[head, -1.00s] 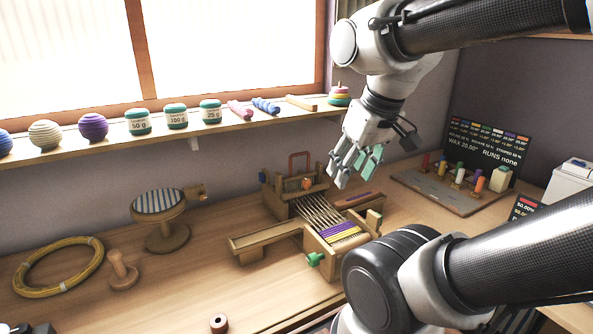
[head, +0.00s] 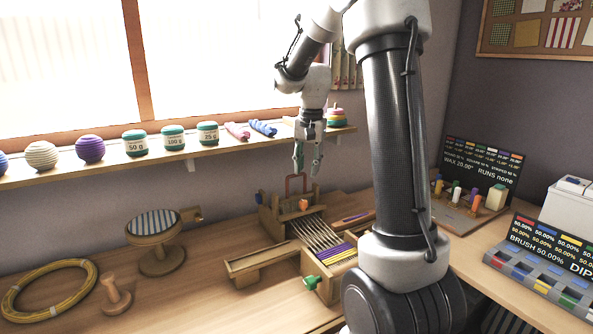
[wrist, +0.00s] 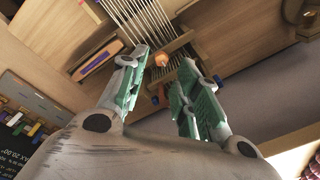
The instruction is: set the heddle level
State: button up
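The small wooden loom (head: 318,257) stands on the bench with pale warp threads and a purple and yellow woven band at its front. I cannot tell whether the heddle is level.
A window shelf (head: 60,168) with yarn balls and labelled jars runs behind the loom. A striped round cushion stand (head: 153,223), a yellow hoop (head: 45,290) and a wooden peg (head: 115,296) stand to the left. A paint rack (head: 545,270) is at right.

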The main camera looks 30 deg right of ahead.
jog(key=w+d+r+m+t, duration=0.1)
jog(key=w+r+m, duration=0.2)
jog(key=w+m, duration=0.45)
jog(key=shift+m, duration=0.35)
jog(key=f, duration=0.5)
jog(key=w+f, duration=0.1)
jog(key=f, duration=0.1)
jog(key=shift+f, duration=0.3)
grip_shut()
